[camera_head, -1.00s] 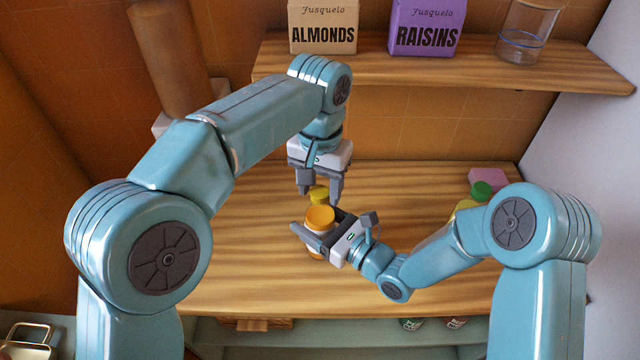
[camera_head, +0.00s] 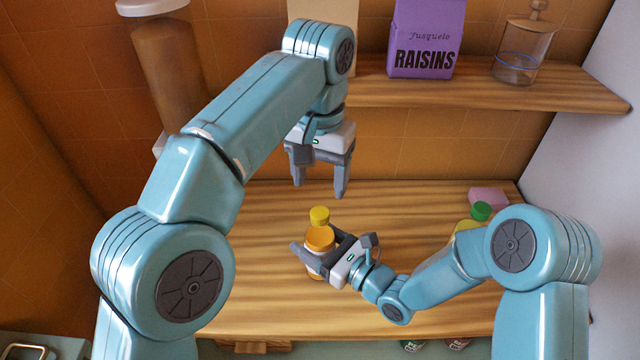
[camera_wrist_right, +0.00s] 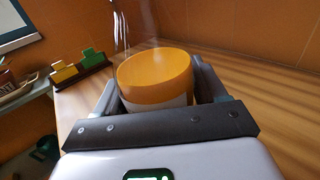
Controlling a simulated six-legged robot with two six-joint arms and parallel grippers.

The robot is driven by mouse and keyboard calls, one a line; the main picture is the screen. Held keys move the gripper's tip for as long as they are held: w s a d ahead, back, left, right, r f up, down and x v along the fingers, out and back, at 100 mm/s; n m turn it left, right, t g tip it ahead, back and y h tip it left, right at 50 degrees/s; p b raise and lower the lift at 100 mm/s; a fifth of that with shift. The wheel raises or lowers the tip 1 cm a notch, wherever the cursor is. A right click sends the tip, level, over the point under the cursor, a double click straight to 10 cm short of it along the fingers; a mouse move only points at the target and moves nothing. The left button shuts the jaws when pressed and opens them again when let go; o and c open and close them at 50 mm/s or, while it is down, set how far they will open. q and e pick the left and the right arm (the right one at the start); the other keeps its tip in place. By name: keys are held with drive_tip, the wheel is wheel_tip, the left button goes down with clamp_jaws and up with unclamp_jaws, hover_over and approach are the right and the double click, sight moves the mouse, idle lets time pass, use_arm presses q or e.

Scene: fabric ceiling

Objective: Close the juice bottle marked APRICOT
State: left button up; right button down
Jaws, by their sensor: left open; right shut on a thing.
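A clear bottle with orange juice (camera_head: 319,239) and a pale label stands on the lower wooden surface; its lettering is not readable. A yellow cap (camera_head: 319,215) shows at the top of its clear upper part; I cannot tell how tightly it sits. My right gripper (camera_head: 313,255) is shut around the bottle's body. In the right wrist view the juice (camera_wrist_right: 155,78) fills the lower part, with clear glass above; the cap is out of that view. My left gripper (camera_head: 319,190) is open and empty, above and apart from the cap.
A shelf (camera_head: 490,92) above holds a purple RAISINS box (camera_head: 425,40) and a glass jar (camera_head: 522,55). Green (camera_head: 481,210) and pink (camera_head: 490,196) items lie beside my right arm. The wooden surface (camera_head: 240,270) left of the bottle is clear.

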drive_tip(key=shift+f, duration=0.1)
drive_tip(key=shift+c, duration=1.5)
unclamp_jaws()
use_arm(q)
drive_tip(key=shift+w+f, duration=0.1)
use_arm(e)
drive_tip(key=o, duration=0.3)
use_arm(q)
wheel_tip(320, 180, down, 3)
drive_tip(key=b, duration=0.2)
drive_tip(key=shift+r+b, duration=0.2)
drive_tip(key=shift+b, duration=0.1)
use_arm(e)
drive_tip(key=v, duration=1.5)
drive_tip(key=shift+w, duration=0.1)
drive_tip(key=shift+s+d, duration=0.5)
